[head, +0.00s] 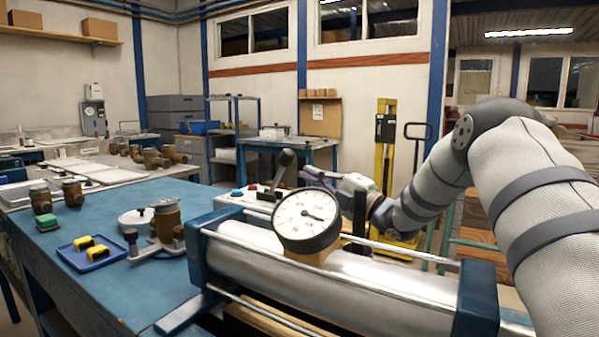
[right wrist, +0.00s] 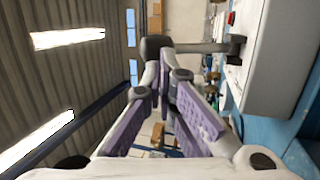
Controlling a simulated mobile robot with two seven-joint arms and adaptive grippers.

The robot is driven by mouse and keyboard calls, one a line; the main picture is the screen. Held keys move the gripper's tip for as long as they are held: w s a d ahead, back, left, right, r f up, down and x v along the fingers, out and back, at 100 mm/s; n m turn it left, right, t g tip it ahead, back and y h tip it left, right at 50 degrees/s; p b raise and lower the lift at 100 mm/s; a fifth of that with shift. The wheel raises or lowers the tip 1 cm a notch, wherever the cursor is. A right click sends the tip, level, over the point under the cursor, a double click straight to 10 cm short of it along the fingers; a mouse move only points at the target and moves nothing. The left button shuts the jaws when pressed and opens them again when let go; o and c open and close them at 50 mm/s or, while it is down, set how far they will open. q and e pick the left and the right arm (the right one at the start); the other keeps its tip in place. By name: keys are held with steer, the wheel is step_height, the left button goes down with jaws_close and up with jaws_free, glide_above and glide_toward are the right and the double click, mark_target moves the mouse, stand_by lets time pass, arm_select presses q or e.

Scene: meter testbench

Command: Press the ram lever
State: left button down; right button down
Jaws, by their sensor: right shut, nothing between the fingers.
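The ram lever (head: 284,168) has a black knob and a metal shaft. It rises from a pale control box (head: 238,200) with blue and red buttons, behind the large cylinder. In the right wrist view the lever's knob (right wrist: 155,47) appears just beyond the fingertips, and its shaft runs right to the white box (right wrist: 262,60). My right gripper (head: 310,173), with purple finger pads, is just right of the knob in the head view. Its fingers are shut and empty in the right wrist view (right wrist: 165,68). Whether they touch the knob I cannot tell. My left gripper is out of view.
A steel cylinder (head: 345,272) with blue end blocks and a round gauge (head: 307,219) fills the front. A brass meter (head: 166,220) on a stand and a blue tray (head: 72,259) with yellow-black pieces lie left on the blue bench (head: 130,205).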

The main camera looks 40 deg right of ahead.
mark_target(292, 162)
steer(key=shift+x, duration=1.95)
steer(key=shift+r, duration=0.1)
